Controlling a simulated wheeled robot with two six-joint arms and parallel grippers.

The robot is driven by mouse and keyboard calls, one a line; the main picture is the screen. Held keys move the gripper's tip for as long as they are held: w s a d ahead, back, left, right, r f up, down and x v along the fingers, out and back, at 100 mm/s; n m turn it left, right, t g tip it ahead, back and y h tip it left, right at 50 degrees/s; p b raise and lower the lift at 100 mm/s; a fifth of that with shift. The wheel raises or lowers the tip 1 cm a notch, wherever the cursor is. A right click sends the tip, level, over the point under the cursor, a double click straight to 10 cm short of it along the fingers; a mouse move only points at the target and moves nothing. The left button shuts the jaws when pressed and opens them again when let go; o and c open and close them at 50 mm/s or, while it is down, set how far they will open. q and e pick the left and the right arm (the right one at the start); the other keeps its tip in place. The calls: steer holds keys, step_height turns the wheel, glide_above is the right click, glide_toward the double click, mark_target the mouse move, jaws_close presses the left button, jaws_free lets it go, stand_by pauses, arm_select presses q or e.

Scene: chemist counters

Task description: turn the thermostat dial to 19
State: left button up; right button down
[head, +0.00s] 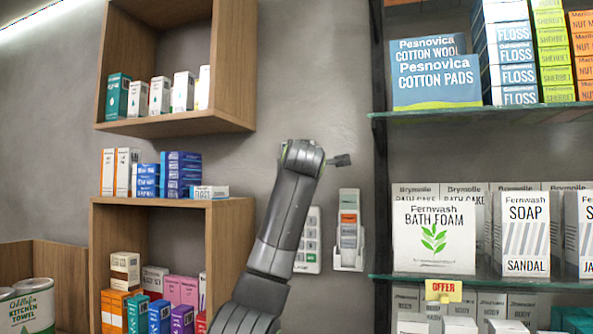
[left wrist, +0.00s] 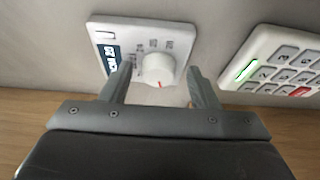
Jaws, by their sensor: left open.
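The thermostat (left wrist: 185,33) is a white plate on the grey wall in the left wrist view, with a dark blue label on its left part. Its round white dial (left wrist: 157,66) has a red mark on its lower side as pictured. Small numerals ring the dial, too blurred to read. My left gripper (left wrist: 160,82) is open, with one finger on each side of the dial; I see gaps, but cannot tell how deep the fingers reach. My right gripper is not in view.
A keypad (head: 311,255) is on the wall close to the thermostat; it also shows in the left wrist view (left wrist: 285,62). A white holder (head: 349,259) hangs to its right. Wooden shelves (head: 228,123) with boxes stand left, glass shelves (head: 480,279) with boxes right.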

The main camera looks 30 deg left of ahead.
arm_select(q)
steer(key=shift+s, duration=0.1)
steer(key=b+v, duration=0.7)
steer(key=v, duration=1)
steer(key=shift+d, duration=0.15)
steer(key=shift+f, duration=0.2)
